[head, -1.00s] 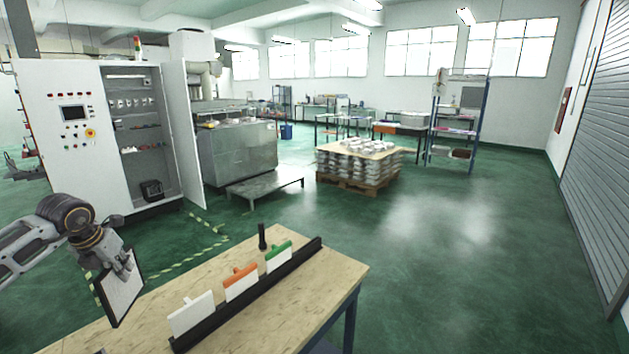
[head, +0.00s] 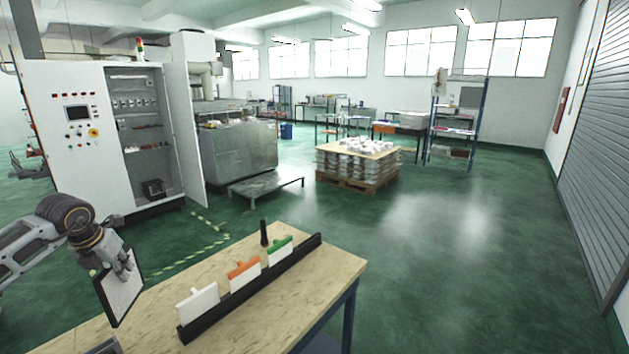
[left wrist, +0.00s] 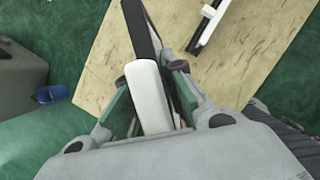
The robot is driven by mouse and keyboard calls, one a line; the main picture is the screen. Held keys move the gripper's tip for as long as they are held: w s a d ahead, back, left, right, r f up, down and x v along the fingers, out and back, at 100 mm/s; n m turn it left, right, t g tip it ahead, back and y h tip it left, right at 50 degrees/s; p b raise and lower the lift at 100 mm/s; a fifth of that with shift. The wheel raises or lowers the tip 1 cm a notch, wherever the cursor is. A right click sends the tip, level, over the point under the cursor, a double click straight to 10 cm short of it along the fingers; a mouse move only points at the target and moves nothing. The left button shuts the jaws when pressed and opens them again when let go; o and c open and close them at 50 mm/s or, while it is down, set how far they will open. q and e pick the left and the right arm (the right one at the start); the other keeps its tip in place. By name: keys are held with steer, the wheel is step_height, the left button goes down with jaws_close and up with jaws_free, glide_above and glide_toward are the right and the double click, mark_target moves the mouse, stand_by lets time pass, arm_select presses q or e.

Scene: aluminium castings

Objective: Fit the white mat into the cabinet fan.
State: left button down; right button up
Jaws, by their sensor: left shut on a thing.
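My left gripper (head: 124,268) is shut on a flat, dark-edged panel (head: 122,292) with a pale grey face, held tilted beside the table's left side. In the left wrist view a white tab (left wrist: 152,95) sits between the gripper's fingers (left wrist: 150,105), with the dark edge (left wrist: 141,28) beyond it. A white mat (head: 198,304) with a small tab stands in a black rack (head: 250,290) on the table. The open cabinet (head: 74,150) stands at back left. A black box (head: 153,189) on its floor may be the fan; its details are too small to tell.
An orange mat (head: 243,274) and a green mat (head: 280,250) stand in the same rack, beside a black upright cylinder (head: 264,233). The wooden table (head: 310,299) fills the lower middle. A pallet of castings (head: 357,165) stands farther back. Green floor (head: 440,270) is clear at right.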

arm_select(q)
steer(key=shift+w+r, duration=0.1)
steer(key=shift+r, duration=0.1)
step_height(320, 180, up, 4)
steer(key=p, duration=0.4)
steer(key=shift+f, duration=0.1)
steer(key=s+d+f+n+g, duration=0.3)
steer(key=d+f+n, duration=0.4)
steer(key=d+n, duration=0.2)
steer(key=s+d+f+n+g, duration=0.3)
steer(key=d+f+n, duration=0.4)
steer(key=d+n, duration=0.3)
steer(key=s+d+f+n+g, duration=0.2)
steer(key=s+d+f+n, duration=0.2)
steer(key=n, duration=1.1)
steer(key=d+f, duration=0.3)
steer(key=d, duration=0.2)
steer(key=shift+d+f+n+g, duration=0.2)
steer(key=shift+d+n+g, duration=0.05)
steer(key=shift+n+g, duration=0.15)
steer(key=shift+s, duration=0.15)
